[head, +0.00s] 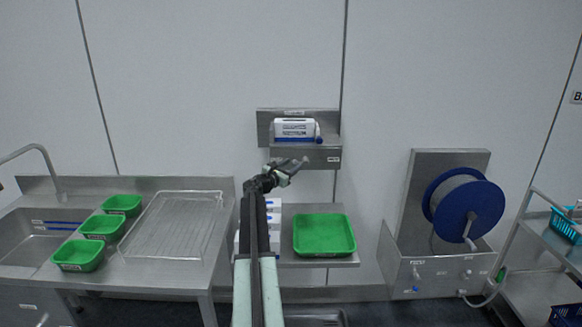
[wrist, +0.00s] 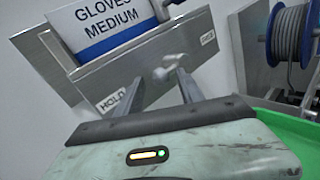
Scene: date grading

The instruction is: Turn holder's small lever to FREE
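The steel glove holder (head: 264,128) is fixed to the wall; its front plate (wrist: 150,70) fills the upper left of the wrist view. A white and blue glove box (head: 294,128) stands in it, marked GLOVES MEDIUM in the wrist view (wrist: 100,25). A small pale grey lever (wrist: 168,71) sticks out from the plate, between a HOLD label (wrist: 111,101) at lower left and a second, blurred label (wrist: 207,38) at right. My gripper (wrist: 160,77) is open, its two fingers apart on either side of the lever. Contact cannot be told.
A blue-ended knob (head: 319,139) sits at the holder's right. Below are a green tray (head: 324,234) and white boxes (head: 273,215) on a steel shelf. A blue hose reel (head: 468,205) stands right.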

